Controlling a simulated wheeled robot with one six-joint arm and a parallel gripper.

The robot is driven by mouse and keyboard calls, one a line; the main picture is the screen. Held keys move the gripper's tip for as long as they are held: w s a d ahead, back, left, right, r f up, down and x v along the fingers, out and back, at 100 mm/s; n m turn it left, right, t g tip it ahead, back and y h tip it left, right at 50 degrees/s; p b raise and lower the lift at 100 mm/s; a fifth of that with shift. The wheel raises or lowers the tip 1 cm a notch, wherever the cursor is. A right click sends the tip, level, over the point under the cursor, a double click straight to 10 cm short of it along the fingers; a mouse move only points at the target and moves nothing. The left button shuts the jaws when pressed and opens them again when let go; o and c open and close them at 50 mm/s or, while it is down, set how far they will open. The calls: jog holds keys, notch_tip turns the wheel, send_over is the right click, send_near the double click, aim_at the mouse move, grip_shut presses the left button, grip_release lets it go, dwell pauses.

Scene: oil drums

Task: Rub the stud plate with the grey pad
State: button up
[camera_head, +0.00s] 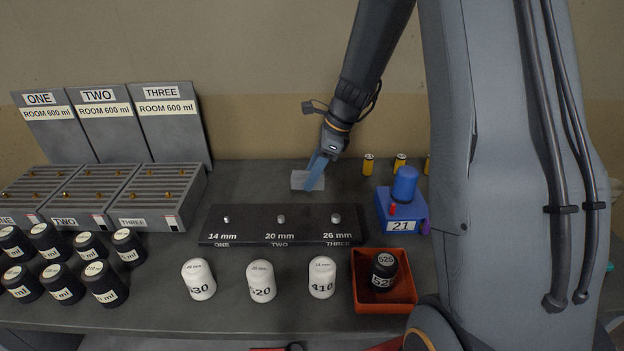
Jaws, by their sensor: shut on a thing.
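The stud plate (300,232) is a long black bar in the middle of the bench. It has three metal studs marked 14 mm ONE, 20 mm TWO and 26 mm THREE. My gripper (314,182) reaches down from above with blue fingers, just behind the plate between the 20 mm and 26 mm studs. It is shut on the grey pad (299,181), a small light grey block. The pad appears apart from the plate, behind it; its height over the bench is hard to tell. The fingers hide part of the pad.
White bottles (261,281) stand in front of the plate. A red tray (409,300) holds a black bottle (383,269) at right. A blue device (405,184) and yellow cylinders (368,165) stand behind right. Grey racks (191,189) and several black bottles (104,284) fill the left.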

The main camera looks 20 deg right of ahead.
jog(key=shift+s+r+p, duration=0.15)
jog(key=shift+r+p, duration=0.05)
jog(key=shift+p, duration=0.8)
jog(key=shift+f+p, duration=0.15)
jog(key=shift+p, duration=0.4)
